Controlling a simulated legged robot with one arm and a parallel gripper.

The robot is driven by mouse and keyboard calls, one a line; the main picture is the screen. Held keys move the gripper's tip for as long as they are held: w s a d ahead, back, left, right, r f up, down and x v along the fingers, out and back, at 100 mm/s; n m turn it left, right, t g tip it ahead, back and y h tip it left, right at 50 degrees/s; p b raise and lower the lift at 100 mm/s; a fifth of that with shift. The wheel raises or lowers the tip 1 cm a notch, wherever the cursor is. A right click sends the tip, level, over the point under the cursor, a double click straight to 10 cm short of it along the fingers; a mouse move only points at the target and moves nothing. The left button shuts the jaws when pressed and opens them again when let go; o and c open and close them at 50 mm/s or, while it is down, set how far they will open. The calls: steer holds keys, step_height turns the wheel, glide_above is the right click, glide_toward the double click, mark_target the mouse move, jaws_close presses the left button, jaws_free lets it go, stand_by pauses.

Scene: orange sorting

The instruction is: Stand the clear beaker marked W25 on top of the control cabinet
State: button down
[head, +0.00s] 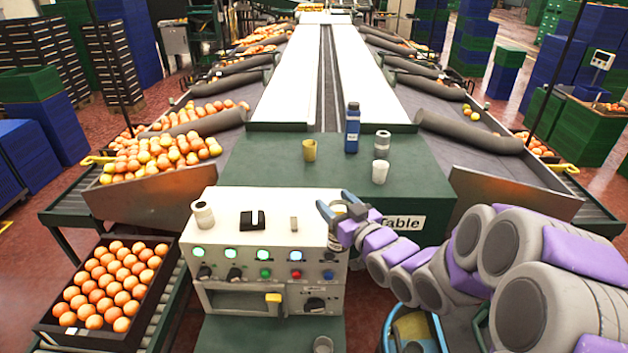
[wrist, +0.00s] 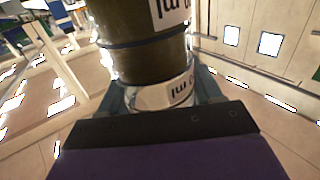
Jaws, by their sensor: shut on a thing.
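My gripper (head: 338,208) is shut on a see-through beaker near the right rear edge of the control cabinet (head: 262,255). In the head view, only a small pale yellowish part of the beaker (head: 339,209) shows between the blue-grey fingers. In the wrist view, the beaker (wrist: 165,95) shows a clear band and a white label with black letters, partly cut off; W25 cannot be read in full. An olive-brown body fills the top of that view, and I cannot tell whether it is part of the beaker. The cabinet's white top carries several small items.
On the cabinet top are a white bottle (head: 202,214), a black device (head: 252,220) and a small grey block (head: 293,223). The top's front middle is clear. Behind, the green table (head: 260,165) holds an olive cup (head: 310,150), blue bottle (head: 352,128), grey can (head: 383,142) and white cup (head: 380,172).

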steer(key=w+a+f, duration=0.1)
steer(key=w+f, duration=0.1)
steer(key=w, duration=0.4)
steer(key=w+a+f, duration=0.2)
steer(key=w, duration=0.4)
steer(key=shift+w+a+f+b, duration=0.2)
steer(key=shift+w+f+b, duration=0.15)
steer(key=shift+b, duration=0.1)
steer(key=shift+c, duration=1)
jaws_free()
